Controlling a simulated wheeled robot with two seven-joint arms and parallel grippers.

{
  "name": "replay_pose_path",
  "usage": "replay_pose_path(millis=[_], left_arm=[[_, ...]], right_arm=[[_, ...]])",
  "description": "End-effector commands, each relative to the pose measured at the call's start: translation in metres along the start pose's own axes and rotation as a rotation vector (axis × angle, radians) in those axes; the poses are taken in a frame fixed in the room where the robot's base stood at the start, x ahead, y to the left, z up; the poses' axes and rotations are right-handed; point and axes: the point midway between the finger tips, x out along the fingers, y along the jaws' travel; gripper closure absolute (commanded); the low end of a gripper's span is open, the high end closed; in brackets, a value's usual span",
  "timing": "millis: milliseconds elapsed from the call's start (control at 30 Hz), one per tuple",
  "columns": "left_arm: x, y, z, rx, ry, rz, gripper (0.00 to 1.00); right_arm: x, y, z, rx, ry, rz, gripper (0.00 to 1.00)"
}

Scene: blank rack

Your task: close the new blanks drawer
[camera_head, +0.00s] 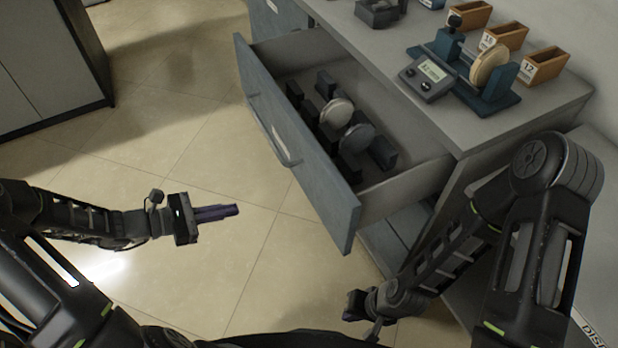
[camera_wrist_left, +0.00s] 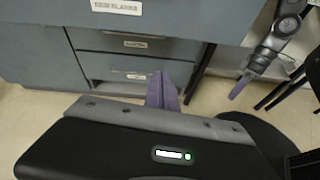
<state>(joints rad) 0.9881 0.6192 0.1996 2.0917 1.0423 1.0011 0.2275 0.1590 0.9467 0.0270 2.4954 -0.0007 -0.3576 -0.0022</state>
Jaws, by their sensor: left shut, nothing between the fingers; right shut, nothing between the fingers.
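The new blanks drawer (camera_head: 285,135) stands pulled out from the cabinet, its blue-grey front facing my left gripper. Several dark holders sit inside, with pale and grey round blanks (camera_head: 337,112) between them. In the left wrist view the drawer front (camera_wrist_left: 190,20) spans the top, with a "NEW BLANKS" label. My left gripper (camera_head: 236,210) is shut and empty, apart from the front, to its left. Its purple fingers also show in the left wrist view (camera_wrist_left: 160,76). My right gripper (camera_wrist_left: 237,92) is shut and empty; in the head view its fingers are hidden.
The countertop (camera_head: 400,45) above the drawer holds a blue fixture with a round disc (camera_head: 489,64), a grey display box (camera_head: 428,78) and wooden bins (camera_head: 543,66). Lower drawers (camera_wrist_left: 130,68) are below. A grey cabinet (camera_head: 45,60) stands at far left. The floor between is clear.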

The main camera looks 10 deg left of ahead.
Motion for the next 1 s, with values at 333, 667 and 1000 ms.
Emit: replay_pose_path(millis=[333, 667, 1000], left_arm=[[-0.016, 0.025, 0.083, -0.109, -0.330, 0.049, 1.00], [-0.013, 0.024, 0.083, -0.108, -0.327, 0.046, 1.00], [0.025, 0.026, 0.095, -0.107, -0.328, 0.043, 1.00]], right_arm=[[-0.003, -0.002, -0.001, -0.004, 0.002, -0.001, 1.00], [-0.003, -0.002, -0.001, -0.003, 0.002, -0.001, 1.00], [-0.003, -0.001, 0.000, -0.003, 0.001, -0.001, 1.00]])
